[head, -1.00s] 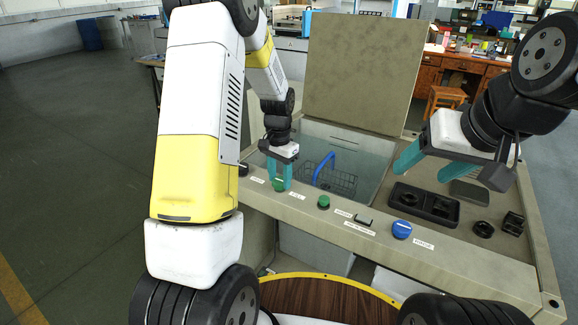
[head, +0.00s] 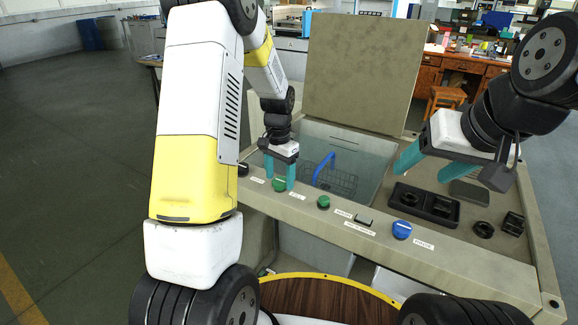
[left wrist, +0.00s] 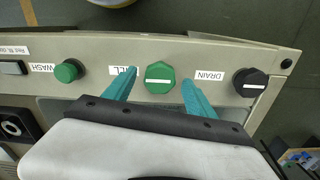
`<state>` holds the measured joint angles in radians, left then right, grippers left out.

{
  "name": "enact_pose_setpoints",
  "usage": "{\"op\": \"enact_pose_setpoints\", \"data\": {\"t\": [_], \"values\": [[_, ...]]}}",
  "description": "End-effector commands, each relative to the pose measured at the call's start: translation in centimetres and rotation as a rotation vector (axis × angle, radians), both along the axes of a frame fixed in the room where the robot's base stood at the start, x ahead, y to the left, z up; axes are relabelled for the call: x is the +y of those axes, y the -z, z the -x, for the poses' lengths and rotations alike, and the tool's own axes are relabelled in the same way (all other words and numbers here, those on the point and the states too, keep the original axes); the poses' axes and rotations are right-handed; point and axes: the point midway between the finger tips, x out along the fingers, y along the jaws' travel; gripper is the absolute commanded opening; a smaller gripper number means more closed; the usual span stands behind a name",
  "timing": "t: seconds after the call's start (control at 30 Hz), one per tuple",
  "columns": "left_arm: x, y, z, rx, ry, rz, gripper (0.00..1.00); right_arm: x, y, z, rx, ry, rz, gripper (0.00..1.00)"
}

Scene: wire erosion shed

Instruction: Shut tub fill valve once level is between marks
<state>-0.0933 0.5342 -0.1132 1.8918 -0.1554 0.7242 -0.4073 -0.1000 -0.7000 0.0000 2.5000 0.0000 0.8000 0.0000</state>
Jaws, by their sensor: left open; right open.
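The fill valve is a green knob with a white line (head: 279,185) on the front panel. In the left wrist view the knob (left wrist: 159,79) sits beside the FILL label, its white line running roughly along the panel. My left gripper (head: 279,182) is open, with one teal finger on each side of the knob and gaps between. The tub (head: 312,140) behind the panel holds a wire basket (head: 342,184) with a blue handle (head: 322,168). The water level and its marks cannot be made out. My right gripper (head: 425,165) is open and empty above the panel's right part.
The black DRAIN knob (left wrist: 250,82) and green WASH button (left wrist: 68,71) flank the fill knob. A blue knob (head: 401,230) is further right on the panel. A black tray (head: 424,205) lies behind it. A raised grey lid (head: 360,75) stands behind the tub.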

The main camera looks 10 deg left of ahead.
Motion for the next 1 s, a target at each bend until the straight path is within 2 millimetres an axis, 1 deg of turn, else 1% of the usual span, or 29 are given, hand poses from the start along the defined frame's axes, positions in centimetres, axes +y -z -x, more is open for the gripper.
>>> {"op": "enact_pose_setpoints", "data": {"t": [0.3, 0.4, 0.53, 0.87, 0.93, 1.0], "values": [[0.0, -5.3, -0.1, -0.005, 0.001, 0.001, 0.65, 0.0, 0.0, 0.0, 0.000, 0.000, 0.000, 0.65], [0.0, -6.5, -0.1, -0.004, 0.001, 0.000, 0.65, 0.0, 0.0, 0.0, 0.000, 0.000, 0.000, 0.65], [0.0, -7.3, -0.1, -0.002, 0.001, 0.000, 0.65, 0.0, 0.0, 0.0, 0.000, 0.000, 0.000, 0.65], [0.0, -7.5, 0.0, -0.003, -0.001, 0.001, 0.65, 0.0, 0.0, 0.0, 0.000, 0.000, 0.000, 0.65], [0.0, -8.1, 0.3, -0.013, -0.009, 0.005, 0.65, 0.0, 0.0, 0.0, 0.000, 0.000, 0.000, 0.65], [-0.1, -9.5, 1.0, -0.035, -0.027, 0.015, 0.65, 0.0, 0.0, 0.0, 0.000, 0.000, 0.000, 0.65]]}}
